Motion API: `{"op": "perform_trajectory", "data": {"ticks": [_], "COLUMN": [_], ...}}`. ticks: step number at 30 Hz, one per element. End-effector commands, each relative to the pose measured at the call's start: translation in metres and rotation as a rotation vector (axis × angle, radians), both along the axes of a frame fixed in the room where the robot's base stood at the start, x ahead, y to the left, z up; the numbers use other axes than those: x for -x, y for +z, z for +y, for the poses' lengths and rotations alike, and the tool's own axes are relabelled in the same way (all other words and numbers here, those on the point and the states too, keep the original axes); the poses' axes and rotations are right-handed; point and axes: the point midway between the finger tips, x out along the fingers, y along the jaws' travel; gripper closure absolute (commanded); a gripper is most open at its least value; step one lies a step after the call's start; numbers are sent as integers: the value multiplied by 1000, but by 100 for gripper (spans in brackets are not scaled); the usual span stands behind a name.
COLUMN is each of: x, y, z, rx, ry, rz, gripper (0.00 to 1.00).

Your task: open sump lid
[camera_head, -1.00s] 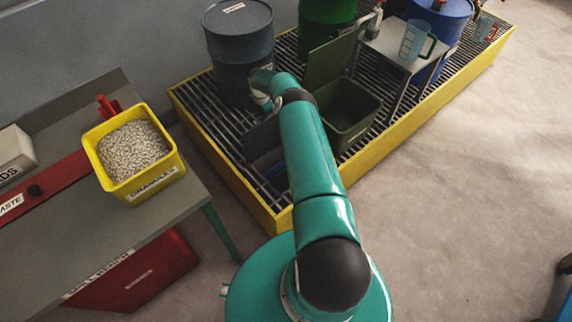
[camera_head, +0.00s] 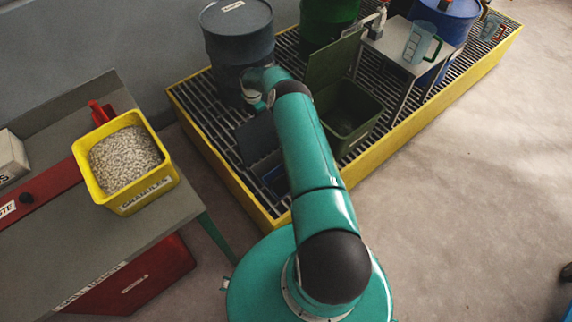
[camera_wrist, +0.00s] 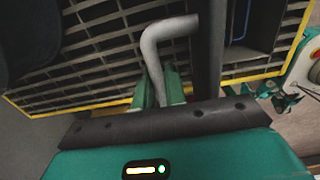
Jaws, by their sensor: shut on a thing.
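The sump lid (camera_head: 257,138) is a dark grey panel standing raised from the yellow-edged grating, to the left of my arm. Beside it, partly behind my arm, an opening with blue inside (camera_head: 274,178) shows. In the wrist view the lid (camera_wrist: 209,45) appears nearly edge-on as a dark strip, with a bent grey handle (camera_wrist: 166,32) on its left. My gripper (camera_wrist: 158,90) is shut on this handle, its green fingers on either side of it. In the head view the fingertips are hidden by my wrist.
A dark grey drum (camera_head: 237,45) stands just behind my wrist. An olive bin (camera_head: 350,120) with its lid up is right of my arm. A small metal table (camera_head: 385,45) with a jug is farther right. A workbench (camera_head: 100,250) with a yellow granules tub (camera_head: 150,198) is at left.

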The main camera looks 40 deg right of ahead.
Motion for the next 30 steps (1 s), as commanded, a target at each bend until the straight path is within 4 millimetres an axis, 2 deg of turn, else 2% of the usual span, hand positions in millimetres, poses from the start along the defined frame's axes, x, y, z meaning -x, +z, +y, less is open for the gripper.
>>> {"op": "perform_trajectory", "data": {"ticks": [5,6,8,17,30], "x": [2,2,3,3,0], "y": [3,3,3,4,42], "z": [-2,-2,-1,1,-2], "rx": [8,8,8,6,6], "ry": [-1,-1,-1,-1,-1], "rz": [-4,-3,-3,-4,-5], "gripper": [100,81,71,71,71]}}
